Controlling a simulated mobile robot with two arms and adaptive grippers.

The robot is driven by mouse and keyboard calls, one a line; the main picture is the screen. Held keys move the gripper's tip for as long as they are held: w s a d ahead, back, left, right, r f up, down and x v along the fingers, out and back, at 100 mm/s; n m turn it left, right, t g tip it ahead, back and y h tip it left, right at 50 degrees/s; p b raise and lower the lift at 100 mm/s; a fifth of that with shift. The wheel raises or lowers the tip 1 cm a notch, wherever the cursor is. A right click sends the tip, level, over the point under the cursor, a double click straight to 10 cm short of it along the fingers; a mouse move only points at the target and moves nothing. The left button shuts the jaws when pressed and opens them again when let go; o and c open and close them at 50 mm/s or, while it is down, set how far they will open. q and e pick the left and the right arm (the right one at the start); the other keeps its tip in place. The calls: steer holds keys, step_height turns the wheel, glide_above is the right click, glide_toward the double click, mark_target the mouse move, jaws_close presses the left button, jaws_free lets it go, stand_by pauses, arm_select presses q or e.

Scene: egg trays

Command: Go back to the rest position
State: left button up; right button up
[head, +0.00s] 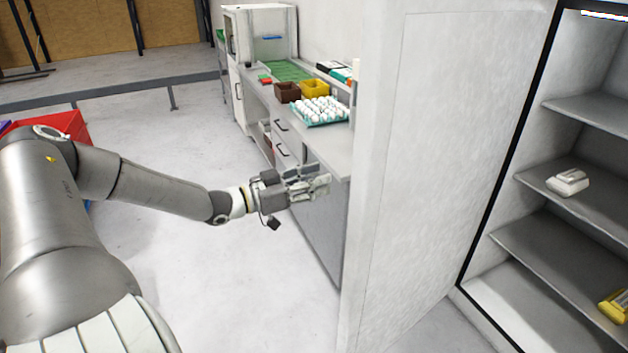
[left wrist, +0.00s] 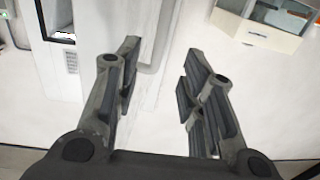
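My left gripper (head: 318,183) is stretched out in front of the counter's near end in the head view. In the left wrist view its two fingers (left wrist: 160,85) stand wide apart with nothing between them. An egg tray (head: 322,119), teal and filled with several white eggs, sits on the counter beyond the gripper, well apart from it. My right gripper shows in neither view.
The grey counter (head: 335,160) runs back along the wall, with a brown box (head: 287,92) and a yellow box (head: 315,87) on it. A tall white panel (head: 400,200) stands just right of my left gripper. Open shelves (head: 560,255) are at the right. The floor at left centre is clear.

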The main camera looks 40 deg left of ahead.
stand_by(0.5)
